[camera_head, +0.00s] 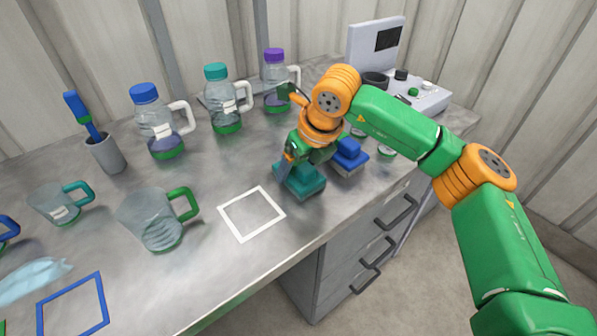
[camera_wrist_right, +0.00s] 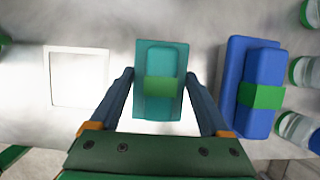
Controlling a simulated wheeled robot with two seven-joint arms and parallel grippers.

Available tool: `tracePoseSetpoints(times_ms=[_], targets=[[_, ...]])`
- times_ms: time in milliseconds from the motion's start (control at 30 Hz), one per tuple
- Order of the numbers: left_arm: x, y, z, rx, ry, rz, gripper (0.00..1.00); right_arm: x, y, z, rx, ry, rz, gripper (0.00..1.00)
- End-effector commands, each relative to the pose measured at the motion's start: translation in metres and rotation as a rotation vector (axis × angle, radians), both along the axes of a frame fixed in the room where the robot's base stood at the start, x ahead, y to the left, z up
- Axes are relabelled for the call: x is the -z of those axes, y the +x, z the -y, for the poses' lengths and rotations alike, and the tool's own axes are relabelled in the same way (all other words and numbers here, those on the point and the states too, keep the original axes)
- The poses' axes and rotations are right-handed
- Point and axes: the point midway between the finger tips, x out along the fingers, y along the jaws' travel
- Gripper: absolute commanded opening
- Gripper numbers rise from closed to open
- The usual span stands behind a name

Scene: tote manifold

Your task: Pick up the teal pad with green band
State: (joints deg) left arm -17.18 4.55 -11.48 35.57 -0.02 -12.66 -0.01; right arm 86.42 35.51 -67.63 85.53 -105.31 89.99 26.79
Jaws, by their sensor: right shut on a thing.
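The teal pad with green band (camera_head: 306,183) is at the right part of the grey table, near its front edge. In the right wrist view the pad (camera_wrist_right: 172,108) shows its raised teal grip with the green band (camera_wrist_right: 162,87) across it. My right gripper (camera_wrist_right: 160,76) is shut on the pad, with one finger on each side of its grip. In the head view the gripper (camera_head: 292,158) comes down on the pad from above and hides part of it. I cannot tell whether the pad touches the table. My left gripper is not in view.
A blue pad with green band (camera_wrist_right: 262,96) lies close to the right of the teal pad. A white square outline (camera_head: 225,222) is to its left. Bottles, a clear mug (camera_head: 148,222) and a grey device (camera_head: 432,97) stand around; small jars are further right.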

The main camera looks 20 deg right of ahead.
Motion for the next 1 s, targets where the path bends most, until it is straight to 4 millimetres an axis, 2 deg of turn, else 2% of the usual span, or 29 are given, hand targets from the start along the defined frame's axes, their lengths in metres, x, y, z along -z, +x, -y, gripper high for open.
tracePoseSetpoints(times_ms=[267,367,433,633,700,800,1000], targets=[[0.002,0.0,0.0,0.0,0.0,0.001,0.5,-0.005,0.0,0.0,0.0,-0.001,0.001,0.26],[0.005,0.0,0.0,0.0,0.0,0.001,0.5,-0.019,0.001,0.0,0.001,0.001,0.004,0.26],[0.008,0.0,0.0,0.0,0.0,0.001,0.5,-0.037,-0.002,-0.003,-0.002,0.002,0.007,0.26],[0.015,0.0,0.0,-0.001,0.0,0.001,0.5,-0.093,-0.044,-0.028,-0.006,-0.001,0.009,0.26],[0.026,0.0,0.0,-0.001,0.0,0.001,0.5,-0.098,-0.065,-0.039,-0.007,-0.003,0.009,0.26],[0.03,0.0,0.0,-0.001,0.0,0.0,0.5,-0.112,-0.089,-0.054,-0.007,-0.003,0.007,0.26],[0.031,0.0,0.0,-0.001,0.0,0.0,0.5,-0.128,-0.116,-0.069,-0.001,-0.001,0.003,0.26]])
